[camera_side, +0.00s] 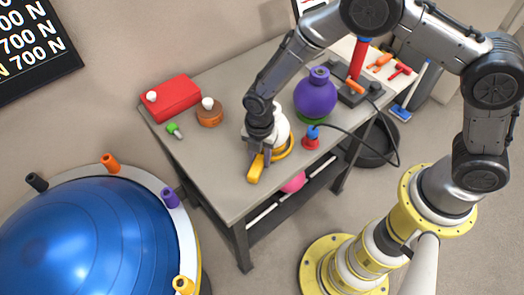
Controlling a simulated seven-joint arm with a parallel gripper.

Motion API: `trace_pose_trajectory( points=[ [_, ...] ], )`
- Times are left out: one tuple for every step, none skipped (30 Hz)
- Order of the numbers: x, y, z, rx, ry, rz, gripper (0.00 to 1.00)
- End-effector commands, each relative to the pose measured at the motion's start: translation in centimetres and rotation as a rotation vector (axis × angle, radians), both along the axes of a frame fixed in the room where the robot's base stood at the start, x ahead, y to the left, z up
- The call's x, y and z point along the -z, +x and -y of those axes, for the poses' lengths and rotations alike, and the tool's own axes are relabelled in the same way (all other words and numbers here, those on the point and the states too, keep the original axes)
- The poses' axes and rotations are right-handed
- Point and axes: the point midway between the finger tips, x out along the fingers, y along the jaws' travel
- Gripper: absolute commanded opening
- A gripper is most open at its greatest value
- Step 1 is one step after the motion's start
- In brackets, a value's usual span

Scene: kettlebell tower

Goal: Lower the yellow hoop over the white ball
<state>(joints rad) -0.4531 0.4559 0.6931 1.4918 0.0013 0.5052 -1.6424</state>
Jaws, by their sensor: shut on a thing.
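The white ball (282,131) is on the grey table, partly hidden behind my gripper and wrist. The yellow hoop (287,151) shows as an arc along the lower right side of the ball, low down near the table. A thick yellow handle (255,173) sticks out towards the table's front edge. My gripper (260,159) points down and is shut on the hoop at this handle. The hoop looks to be around the ball's lower part, but its far side is hidden. I cannot tell whether it touches the table.
A purple kettlebell (316,95) stands behind and right of the ball. A small red piece with a blue top (311,140) stands close to the hoop's right. A brown weight (209,114), red box (172,98) and green piece (174,130) are left. The front-left tabletop is clear.

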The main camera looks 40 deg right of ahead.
Motion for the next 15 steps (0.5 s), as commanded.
trace_pose_trajectory(
  points=[
    [-0.4, 0.1, 0.0, 0.000, 0.001, 0.002, 0.00],
    [-0.6, 0.1, 0.0, 0.000, 0.001, 0.002, 0.00],
    [-0.9, 0.1, 0.0, 0.000, 0.001, 0.002, 0.00],
    [-1.1, 0.1, 0.0, 0.000, 0.001, 0.003, 0.00],
    [-1.3, 0.1, -0.1, 0.000, 0.002, 0.003, 0.00],
    [-1.6, 0.1, -0.1, 0.000, 0.002, 0.004, 0.00],
    [-1.8, 0.2, -0.1, 0.000, 0.002, 0.004, 0.00],
    [-2.0, 0.2, -0.1, 0.000, 0.002, 0.004, 0.00],
    [-2.3, 0.2, -0.1, 0.000, 0.002, 0.004, 0.00],
    [-2.5, 0.2, -0.1, 0.000, 0.002, 0.004, 0.00],
    [-2.7, 0.2, -0.1, 0.000, 0.003, 0.005, 0.00],
    [-2.9, 0.2, -0.1, 0.000, 0.003, 0.005, 0.00],
    [-3.1, 0.2, -0.1, 0.000, 0.003, 0.005, 0.00],
    [-3.3, 0.2, -0.1, 0.000, 0.003, 0.005, 0.00],
    [-3.6, 0.2, -0.1, 0.000, 0.003, 0.005, 0.00]
  ],
)
